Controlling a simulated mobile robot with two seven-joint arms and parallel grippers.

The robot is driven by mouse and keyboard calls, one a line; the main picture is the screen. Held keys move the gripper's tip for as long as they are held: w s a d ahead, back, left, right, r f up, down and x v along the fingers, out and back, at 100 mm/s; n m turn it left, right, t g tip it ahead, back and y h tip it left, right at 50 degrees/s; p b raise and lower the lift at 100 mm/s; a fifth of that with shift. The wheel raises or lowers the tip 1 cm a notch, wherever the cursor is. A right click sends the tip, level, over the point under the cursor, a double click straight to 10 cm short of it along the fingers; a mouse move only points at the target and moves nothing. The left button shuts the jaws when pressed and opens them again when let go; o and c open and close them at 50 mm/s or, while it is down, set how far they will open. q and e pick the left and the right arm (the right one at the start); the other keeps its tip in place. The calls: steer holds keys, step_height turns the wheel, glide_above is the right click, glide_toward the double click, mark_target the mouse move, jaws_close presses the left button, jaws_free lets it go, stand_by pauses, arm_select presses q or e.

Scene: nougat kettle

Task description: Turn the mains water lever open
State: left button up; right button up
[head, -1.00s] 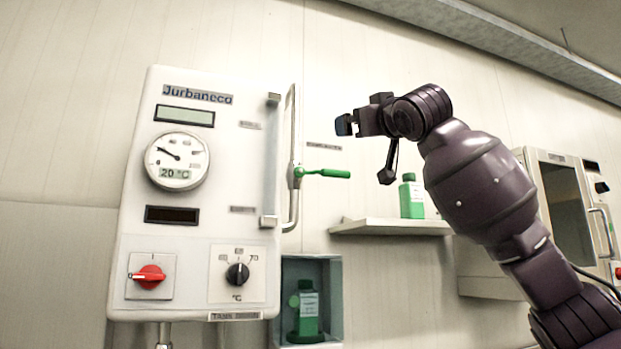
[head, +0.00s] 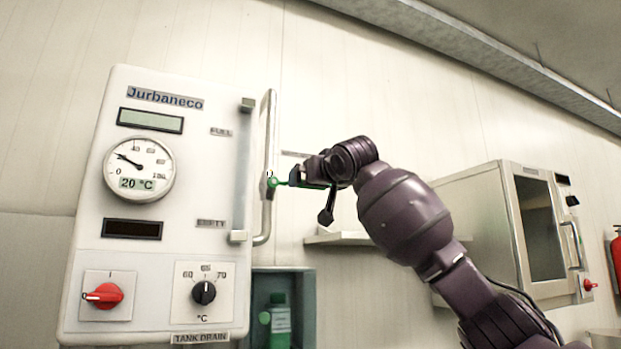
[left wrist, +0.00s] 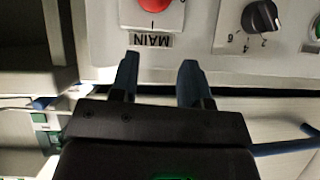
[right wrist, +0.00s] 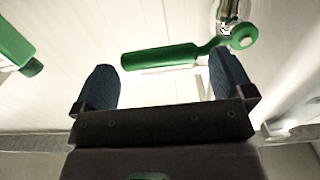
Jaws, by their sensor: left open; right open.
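The mains water lever (right wrist: 160,57) is a green handle on a metal pipe valve. In the right wrist view it lies roughly level, just beyond my fingertips, with its pivot at the right. In the head view its pivot end (head: 271,182) shows at the pipe right of the boiler, and my right gripper (head: 284,184) covers most of the handle. My right gripper (right wrist: 163,85) is open, its fingers on either side of the handle's width in that view; I cannot tell whether they touch it. My left gripper (left wrist: 158,75) is open and empty, below a panel marked MAIN.
The white boiler (head: 160,190) with gauge and knobs fills the left of the head view. A wall shelf (head: 340,238) is behind my right arm. A green bottle (head: 278,320) stands in a niche below. A white cabinet (head: 480,215) stands at the right.

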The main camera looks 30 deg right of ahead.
steer(key=shift+w+d+p, duration=0.15)
steer(key=shift+w+p, duration=0.25)
steer(key=shift+w, duration=1.05)
arm_select(q)
steer(key=shift+s, duration=0.25)
